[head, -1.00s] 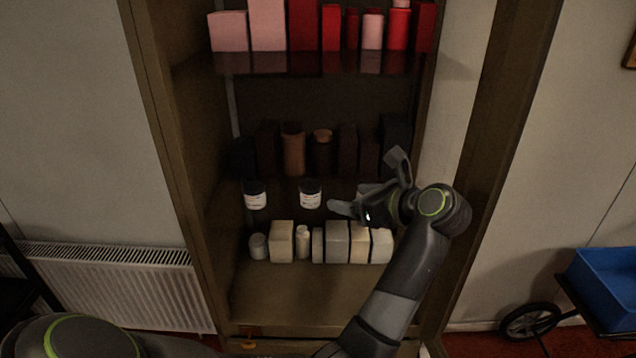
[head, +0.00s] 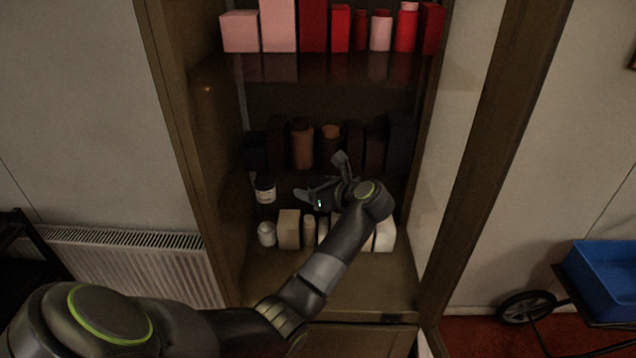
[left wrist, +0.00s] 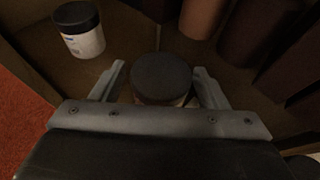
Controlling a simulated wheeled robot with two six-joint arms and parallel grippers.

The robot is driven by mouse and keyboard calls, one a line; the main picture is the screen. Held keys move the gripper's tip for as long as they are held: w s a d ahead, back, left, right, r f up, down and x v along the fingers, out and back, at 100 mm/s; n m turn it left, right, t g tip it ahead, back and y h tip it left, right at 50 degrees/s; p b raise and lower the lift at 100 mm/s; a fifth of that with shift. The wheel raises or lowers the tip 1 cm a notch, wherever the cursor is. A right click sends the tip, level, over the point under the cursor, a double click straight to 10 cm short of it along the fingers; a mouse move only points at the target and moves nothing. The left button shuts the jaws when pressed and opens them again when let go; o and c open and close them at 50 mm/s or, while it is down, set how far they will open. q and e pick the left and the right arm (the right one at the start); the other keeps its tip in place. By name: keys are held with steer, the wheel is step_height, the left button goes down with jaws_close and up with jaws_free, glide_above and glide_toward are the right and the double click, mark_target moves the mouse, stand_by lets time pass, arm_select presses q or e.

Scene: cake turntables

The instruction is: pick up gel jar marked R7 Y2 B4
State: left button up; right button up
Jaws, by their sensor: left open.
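My left gripper (head: 318,176) is open at the middle shelf of the cabinet. In the left wrist view its open fingers (left wrist: 159,70) stand on either side of a jar with a dark round lid (left wrist: 162,78), which is seen from above. Whether they touch it I cannot tell. In the head view this jar is hidden by my gripper. A second white jar with a dark lid (head: 265,191) stands to the left on the same shelf; it also shows in the left wrist view (left wrist: 84,38). The markings are too small to read. My right gripper is not in view.
Brown and black containers (head: 302,146) stand behind the jars. White and cream items (head: 289,229) stand on the shelf below, and red and pink ones (head: 381,31) above. The cabinet's side walls bound the space. A blue crate (head: 604,278) is at the right.

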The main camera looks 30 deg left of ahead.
arm_select(q)
steer(key=shift+a+f, duration=0.2)
steer(key=shift+a, duration=0.35)
steer(key=shift+w, duration=0.1)
steer(key=shift+d, duration=0.1)
steer(key=shift+c, duration=1)
steer(key=c, duration=0.9)
steer(key=shift+o, duration=0.2)
